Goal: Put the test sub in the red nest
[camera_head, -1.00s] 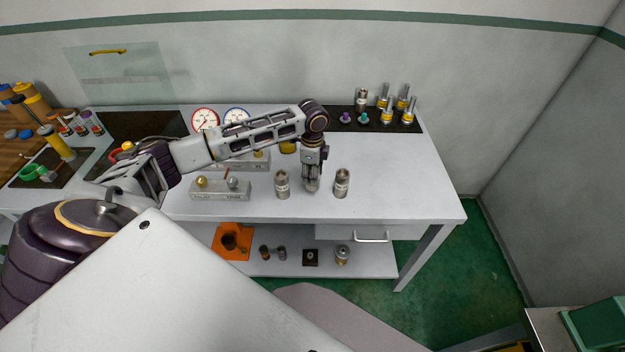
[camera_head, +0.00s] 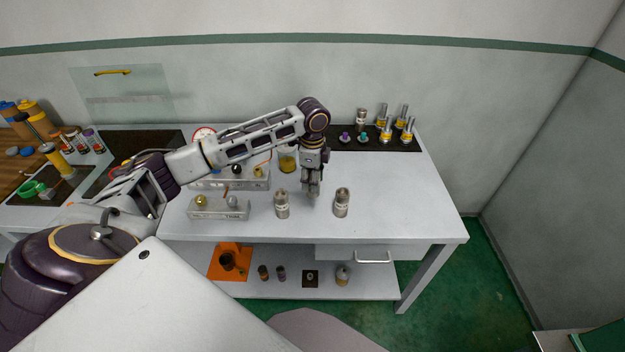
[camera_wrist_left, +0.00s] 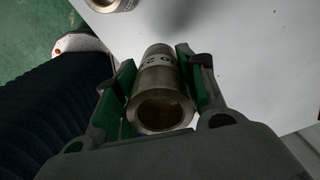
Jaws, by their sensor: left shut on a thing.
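My left gripper (camera_head: 312,190) is shut on a metal cylinder, apparently the test sub (camera_wrist_left: 160,95), and holds it above the white bench. In the left wrist view the sub lies between the green-padded fingers, its open round end facing the camera and dark digits on its side. Two similar metal cylinders stand upright on the bench, one left (camera_head: 282,204) and one right (camera_head: 342,203) of the gripper. I cannot make out a red nest for certain; my left arm covers part of the bench. My right gripper is not in view.
Grey blocks with knobs (camera_head: 218,208) stand left of the cylinders. A black mat (camera_head: 375,145) at the back right holds several fittings. An orange fixture (camera_head: 230,262) and small parts are on the lower shelf. The bench's right part is clear.

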